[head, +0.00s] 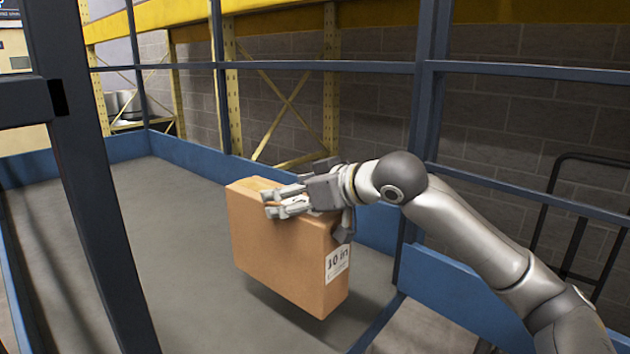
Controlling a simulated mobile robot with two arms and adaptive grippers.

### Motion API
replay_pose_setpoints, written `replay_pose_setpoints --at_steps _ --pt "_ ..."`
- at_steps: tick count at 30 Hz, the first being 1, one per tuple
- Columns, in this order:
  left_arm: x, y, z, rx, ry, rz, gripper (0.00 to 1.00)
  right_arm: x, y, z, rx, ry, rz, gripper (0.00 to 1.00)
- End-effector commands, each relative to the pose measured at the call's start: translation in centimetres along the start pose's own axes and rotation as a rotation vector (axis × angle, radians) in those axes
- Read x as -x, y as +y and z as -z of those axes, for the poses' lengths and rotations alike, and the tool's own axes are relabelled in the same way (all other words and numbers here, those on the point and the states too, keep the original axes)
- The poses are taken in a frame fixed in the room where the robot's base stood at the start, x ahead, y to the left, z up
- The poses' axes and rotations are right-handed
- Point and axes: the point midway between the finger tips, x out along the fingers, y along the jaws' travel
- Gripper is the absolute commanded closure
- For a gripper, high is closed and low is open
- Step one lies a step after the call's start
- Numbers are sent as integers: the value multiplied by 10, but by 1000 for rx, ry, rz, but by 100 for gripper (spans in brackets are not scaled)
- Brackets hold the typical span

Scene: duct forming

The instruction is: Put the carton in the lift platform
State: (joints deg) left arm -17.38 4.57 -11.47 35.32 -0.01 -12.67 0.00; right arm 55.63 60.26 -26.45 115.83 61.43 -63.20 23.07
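The brown cardboard carton (285,255) stands on its narrow side inside the lift platform (185,255), over its grey floor. A white label with "10 in" is on its right end face. A dark shadow lies under it; I cannot tell whether its bottom edge touches the floor. My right gripper (305,203) comes in from the right and is closed over the carton's top edge, with fingers against the near face and a dark part by the right end. The far-side contact is hidden. My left gripper is not in view.
Dark blue posts and rails (426,120) frame the platform, with one thick post (95,210) close at left. A low blue wall (190,165) edges the floor. The floor left of the carton is clear. Yellow racking (232,90) and a black hand-truck-like frame (575,220) stand outside.

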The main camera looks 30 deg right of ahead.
Motion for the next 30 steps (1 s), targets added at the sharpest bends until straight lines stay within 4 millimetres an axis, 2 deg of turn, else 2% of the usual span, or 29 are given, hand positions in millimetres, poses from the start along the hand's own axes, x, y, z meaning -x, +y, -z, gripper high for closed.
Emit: replay_pose_setpoints --at_steps 1,6,10,17,20,24,30 --pt "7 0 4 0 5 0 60 -8 -2 4 -1 8 3 95" --pt "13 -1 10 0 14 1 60 -37 -5 -13 -1 9 1 95" --pt "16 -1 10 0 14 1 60 -51 -7 -21 0 10 1 95" --pt "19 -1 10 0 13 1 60 -64 -8 -28 1 12 0 95" --pt "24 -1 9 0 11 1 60 -72 -9 -35 1 8 0 95" --pt "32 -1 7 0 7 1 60 -77 -9 -49 2 8 0 95" --pt "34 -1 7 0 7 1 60 -82 -9 -60 2 12 0 95"
